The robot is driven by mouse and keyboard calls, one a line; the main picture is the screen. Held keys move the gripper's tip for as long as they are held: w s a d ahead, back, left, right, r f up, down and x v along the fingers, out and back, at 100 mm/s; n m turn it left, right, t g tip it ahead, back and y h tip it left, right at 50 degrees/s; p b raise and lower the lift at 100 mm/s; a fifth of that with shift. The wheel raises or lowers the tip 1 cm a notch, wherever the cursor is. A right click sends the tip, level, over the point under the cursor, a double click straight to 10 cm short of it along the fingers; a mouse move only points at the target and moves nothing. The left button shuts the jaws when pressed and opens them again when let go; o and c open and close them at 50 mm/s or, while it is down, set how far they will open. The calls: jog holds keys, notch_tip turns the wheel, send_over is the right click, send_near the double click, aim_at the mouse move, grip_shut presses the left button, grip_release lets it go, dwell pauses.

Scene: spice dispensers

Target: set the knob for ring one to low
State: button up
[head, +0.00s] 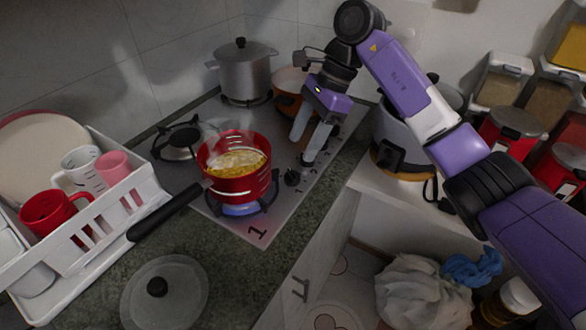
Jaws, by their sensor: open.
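The hob (222,208) is a steel plate set in the dark counter, with a large "1" at its near corner. A red pot (248,188) with yellow food stands on the near ring, ring one, over a blue flame (240,210). A black knob (292,177) is on the hob's right side, close to the printed numbers. My gripper (302,150) is above the knob row, pointing down, with its two pale fingers apart and nothing seen between them. One fingertip hides part of the row, so I cannot tell if it touches a knob. The knob's setting is too small to read.
The pot's black handle (165,212) sticks out left towards a white dish rack (95,235) with cups. A glass lid (165,295) lies in front. A grey pot (242,75) and an orange pot (287,98) stand behind. A cooker (390,150) stands right.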

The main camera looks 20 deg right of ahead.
aim_at(293, 172)
jog(key=x, duration=0.8)
jog(key=shift+s+d+f+p, duration=0.1)
jog(key=shift+s+d+p, duration=0.05)
jog(key=shift+d+p, duration=0.25)
grip_shut()
